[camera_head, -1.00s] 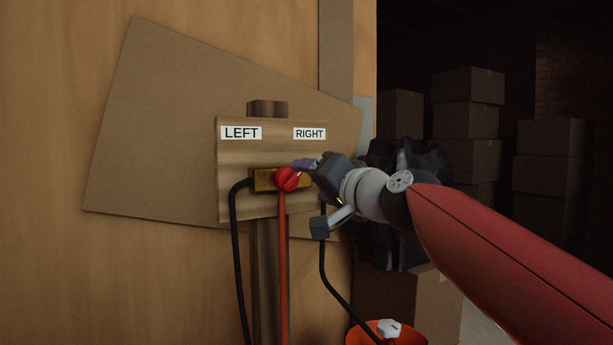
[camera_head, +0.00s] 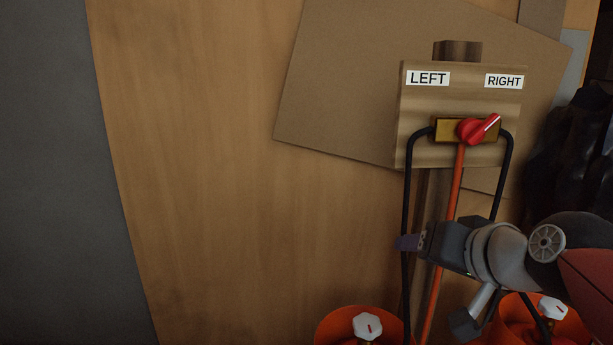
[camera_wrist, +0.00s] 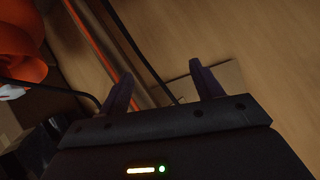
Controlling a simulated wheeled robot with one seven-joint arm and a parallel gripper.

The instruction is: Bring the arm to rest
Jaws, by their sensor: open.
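My gripper (camera_head: 400,243) is at the lower right in the head view, below the valve board and in front of the hoses. The red valve knob (camera_head: 472,131) sits on a brass block (camera_head: 443,129) on the wooden board (camera_head: 440,153), clear of my gripper. Its white mark points up and right, towards the RIGHT label (camera_head: 504,82). The LEFT label (camera_head: 428,78) is on the board's other side.
Two black hoses (camera_head: 407,200) and an orange hose (camera_head: 457,190) hang from the block. Orange cylinders with white handwheels stand below, one at the left (camera_head: 335,325) and one at the right (camera_head: 511,312). A dark bundle (camera_head: 567,150) is at the right. The left wooden wall (camera_head: 210,170) is clear.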

